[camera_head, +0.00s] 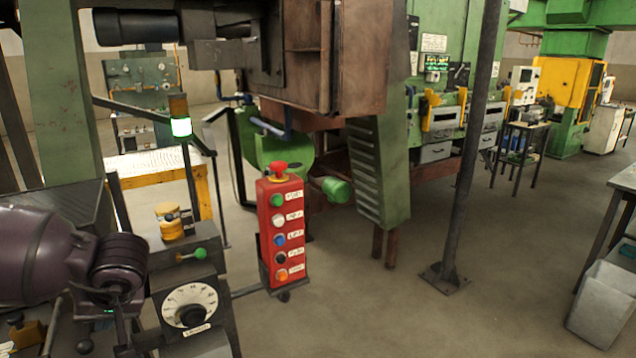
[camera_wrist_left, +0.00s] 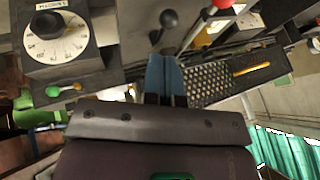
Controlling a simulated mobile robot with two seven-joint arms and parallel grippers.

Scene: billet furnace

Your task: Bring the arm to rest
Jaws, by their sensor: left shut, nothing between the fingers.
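My left arm comes in from the left in the head view, with its dark purple wrist low at the left edge. My left gripper (camera_head: 122,335) points down beside the grey dial box (camera_head: 190,303). In the left wrist view its fingers (camera_wrist_left: 165,64) are together with nothing visible between them. The dial box shows at the upper left there (camera_wrist_left: 62,40), apart from the fingers. A black ball knob and a red ball knob show beyond the fingertips. My right gripper is in neither view.
A red button box (camera_head: 282,235) with a red mushroom button stands right of the dial box. A perforated dark plate (camera_wrist_left: 235,72) lies beside the fingers in the wrist view. A dark post (camera_head: 465,150) stands farther right. Open floor (camera_head: 380,310) lies between the button box and the grey bin (camera_head: 601,318).

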